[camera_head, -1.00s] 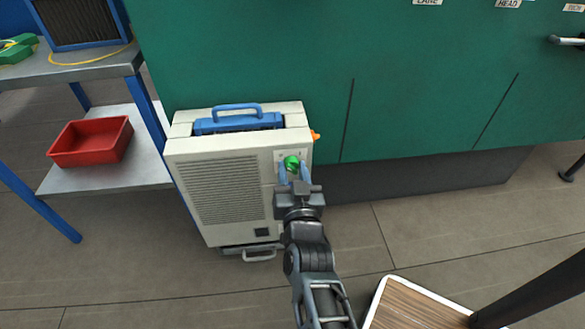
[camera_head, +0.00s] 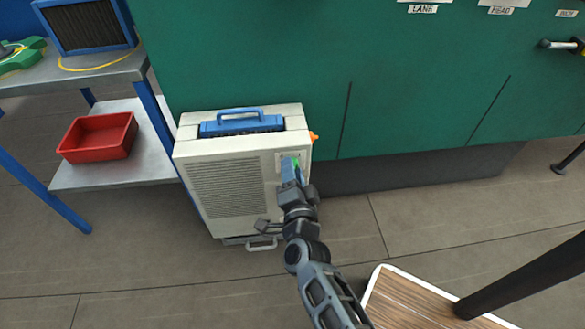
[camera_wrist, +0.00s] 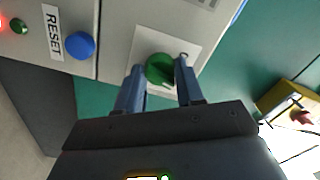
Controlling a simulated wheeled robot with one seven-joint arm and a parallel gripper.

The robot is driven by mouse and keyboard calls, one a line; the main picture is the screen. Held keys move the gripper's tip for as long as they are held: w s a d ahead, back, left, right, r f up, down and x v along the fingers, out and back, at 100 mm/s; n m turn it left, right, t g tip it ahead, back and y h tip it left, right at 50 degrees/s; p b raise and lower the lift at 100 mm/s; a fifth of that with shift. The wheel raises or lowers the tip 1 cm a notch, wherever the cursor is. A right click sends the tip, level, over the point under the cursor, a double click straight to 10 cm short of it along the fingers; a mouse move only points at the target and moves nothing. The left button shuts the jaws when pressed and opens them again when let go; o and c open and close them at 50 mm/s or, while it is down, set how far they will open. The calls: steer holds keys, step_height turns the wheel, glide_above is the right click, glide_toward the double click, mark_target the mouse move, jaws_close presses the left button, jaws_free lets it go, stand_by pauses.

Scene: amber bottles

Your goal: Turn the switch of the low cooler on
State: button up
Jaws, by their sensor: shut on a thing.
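The low cooler (camera_head: 225,190) is a cream box with a grille and a blue carry handle, standing on the floor against the green cabinet. Its switch is a green knob (camera_wrist: 160,69) on a pale plate, at the upper right of the front. In the head view the knob is mostly hidden behind my fingers. My gripper (camera_wrist: 158,76) has one finger on each side of the knob and is shut on it. In the head view my gripper (camera_head: 292,168) reaches the cooler from below.
A blue button (camera_wrist: 81,46) beside a RESET label (camera_wrist: 53,33) shows in the wrist view. A metal shelf with a red bin (camera_head: 98,136) stands left of the cooler. A wooden-topped platform (camera_head: 415,302) and a dark leg (camera_head: 525,275) are at the lower right.

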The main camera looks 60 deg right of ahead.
steer(key=m, duration=0.5)
steer(key=shift+m, duration=0.3)
stand_by(0.4)
steer(key=o, duration=1)
steer(key=shift+p+v, duration=0.55)
steer(key=shift+v, duration=3.35)
